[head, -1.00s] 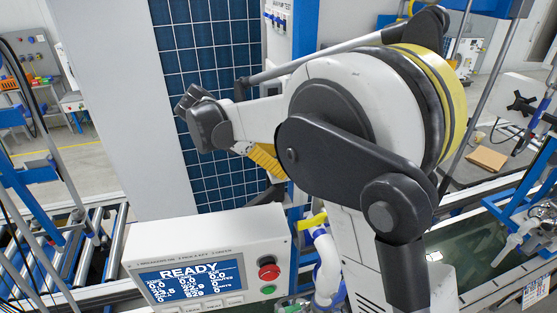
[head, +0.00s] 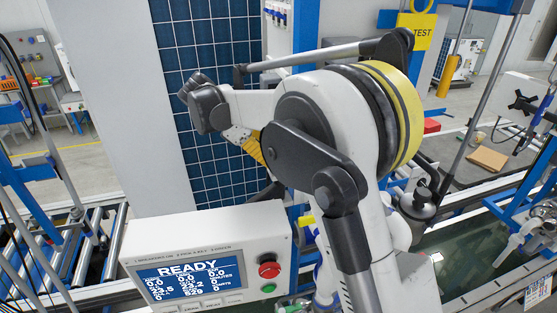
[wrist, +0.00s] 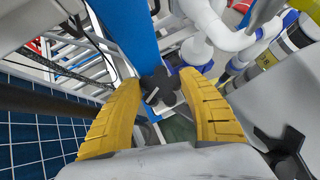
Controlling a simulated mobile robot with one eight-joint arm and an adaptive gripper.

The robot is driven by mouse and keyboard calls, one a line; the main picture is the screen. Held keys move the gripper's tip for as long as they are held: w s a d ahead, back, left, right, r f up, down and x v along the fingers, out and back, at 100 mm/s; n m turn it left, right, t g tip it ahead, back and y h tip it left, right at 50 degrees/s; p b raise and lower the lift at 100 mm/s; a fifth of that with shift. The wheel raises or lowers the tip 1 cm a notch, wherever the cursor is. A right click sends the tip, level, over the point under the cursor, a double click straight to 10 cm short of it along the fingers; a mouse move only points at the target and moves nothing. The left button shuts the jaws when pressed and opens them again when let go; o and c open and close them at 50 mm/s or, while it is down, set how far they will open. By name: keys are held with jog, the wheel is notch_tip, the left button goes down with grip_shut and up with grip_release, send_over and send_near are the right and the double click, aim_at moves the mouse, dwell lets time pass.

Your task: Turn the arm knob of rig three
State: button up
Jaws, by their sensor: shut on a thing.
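In the wrist view a dark star-shaped knob (wrist: 158,87) sits against a blue upright post (wrist: 128,35). The two yellow fingers of my gripper (wrist: 160,82) are on either side of it, shut on it. In the head view only a bit of the yellow finger of my gripper (head: 254,149) shows below my wrist, and the knob is hidden there. I cannot read a rig number in either view.
A control box (head: 215,220) with a READY screen and a red button (head: 269,270) stands in front below my arm. A second black star knob (wrist: 286,150) is at lower right in the wrist view. White pipes (wrist: 235,35) run close by.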

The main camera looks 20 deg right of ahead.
jog(key=o, duration=1.2)
jog(key=v, duration=0.7)
jog(key=shift+w+a+r, duration=0.1)
jog(key=shift+a+r, duration=0.05)
jog(key=shift+r, duration=0.05)
